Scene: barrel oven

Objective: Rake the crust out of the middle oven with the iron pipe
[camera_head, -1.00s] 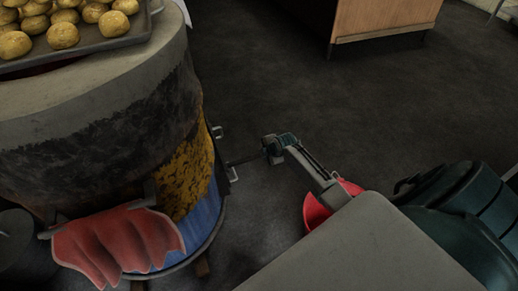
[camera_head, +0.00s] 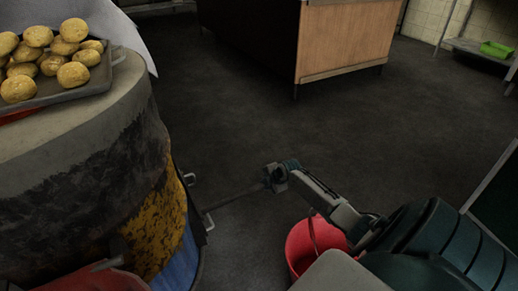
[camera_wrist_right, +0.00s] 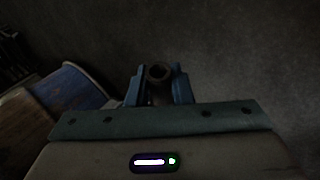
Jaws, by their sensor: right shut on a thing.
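A barrel oven (camera_head: 75,165) fills the left of the head view, with a thick rounded top and worn black, yellow and blue sides. I cannot tell whether it is the middle one. My right gripper (camera_head: 272,180) is to the right of the barrel, shut on the iron pipe (camera_head: 238,197). The pipe runs from the jaws toward the barrel's lower side, its far end near a metal bracket; I cannot tell if they touch. In the wrist view the right gripper (camera_wrist_right: 159,85) shows the pipe's round end (camera_wrist_right: 158,73) between its blue fingers. No crust and no left gripper show.
A red bucket (camera_head: 304,248) stands below my right arm. A wooden cabinet (camera_head: 345,40) is behind, with open dark floor (camera_head: 225,115) between.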

